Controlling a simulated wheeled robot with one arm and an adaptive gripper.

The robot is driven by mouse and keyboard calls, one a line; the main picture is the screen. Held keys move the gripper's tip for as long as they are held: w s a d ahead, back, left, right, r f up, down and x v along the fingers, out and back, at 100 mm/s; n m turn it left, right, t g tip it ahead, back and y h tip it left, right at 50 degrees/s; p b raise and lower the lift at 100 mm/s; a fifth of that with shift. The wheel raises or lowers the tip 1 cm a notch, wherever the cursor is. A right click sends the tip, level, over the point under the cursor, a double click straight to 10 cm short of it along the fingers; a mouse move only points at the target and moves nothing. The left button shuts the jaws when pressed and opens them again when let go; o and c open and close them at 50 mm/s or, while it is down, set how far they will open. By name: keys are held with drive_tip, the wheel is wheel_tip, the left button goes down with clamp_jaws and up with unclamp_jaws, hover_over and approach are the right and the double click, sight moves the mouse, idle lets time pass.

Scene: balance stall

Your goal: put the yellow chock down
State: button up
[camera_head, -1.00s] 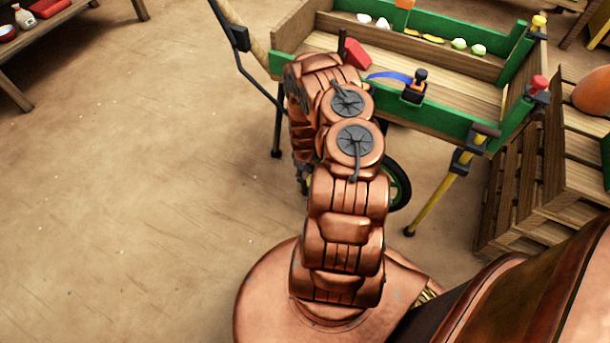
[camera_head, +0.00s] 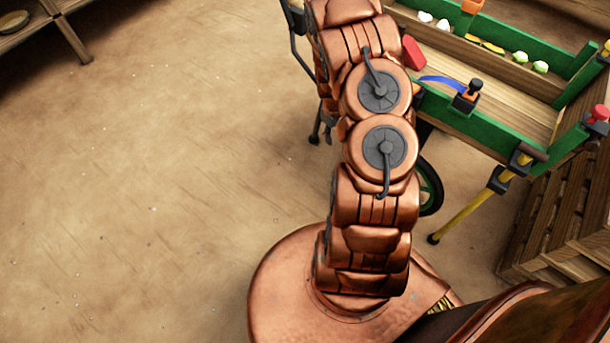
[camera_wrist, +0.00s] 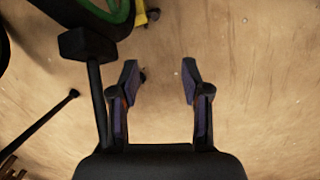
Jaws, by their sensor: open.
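My gripper (camera_wrist: 160,82) is open in the wrist view, its two dark fingers apart with bare floor between them. A small yellow piece (camera_wrist: 140,12) shows at the top edge of the wrist view, beside a green-rimmed wheel (camera_wrist: 118,12). I cannot tell whether this piece is the yellow chock or part of the cart. In the head view my copper arm hides the gripper and the floor behind it. No yellow chock can be made out there.
A green-edged wooden cart (camera_head: 500,137) stands at the upper right, with a yellow leg (camera_head: 462,216) and a wheel (camera_head: 432,188). Slatted crates (camera_head: 565,215) stand at the right. A shelf (camera_head: 70,40) is at the upper left. The left floor is clear.

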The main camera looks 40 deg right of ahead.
drive_tip(key=s+a+r+m, duration=0.1)
drive_tip(key=s+a+r, duration=0.2)
drive_tip(key=a+r, duration=0.7)
drive_tip(key=s+a+r, duration=0.2)
drive_tip(key=a+r, duration=0.4)
drive_tip(key=r, duration=0.7)
drive_tip(key=s+a+r, duration=0.5)
drive_tip(key=s+a, duration=0.1)
drive_tip(key=s, duration=0.3)
drive_tip(key=s+a+r+g, duration=0.1)
drive_tip(key=s+a+r, duration=0.5)
drive_tip(key=s, duration=0.4)
drive_tip(key=shift+a+r+n+y, duration=0.3)
drive_tip(key=shift+a+y, duration=0.1)
drive_tip(key=shift+a, duration=0.35)
wheel_tip(320, 180, up, 24)
drive_tip(key=s+p, duration=0.1)
drive_tip(key=p, duration=2.1)
drive_tip(key=shift+s+p, duration=0.3)
drive_tip(key=shift+s, duration=0.05)
drive_tip(key=shift+o, duration=0.4)
drive_tip(key=shift+f, duration=0.1)
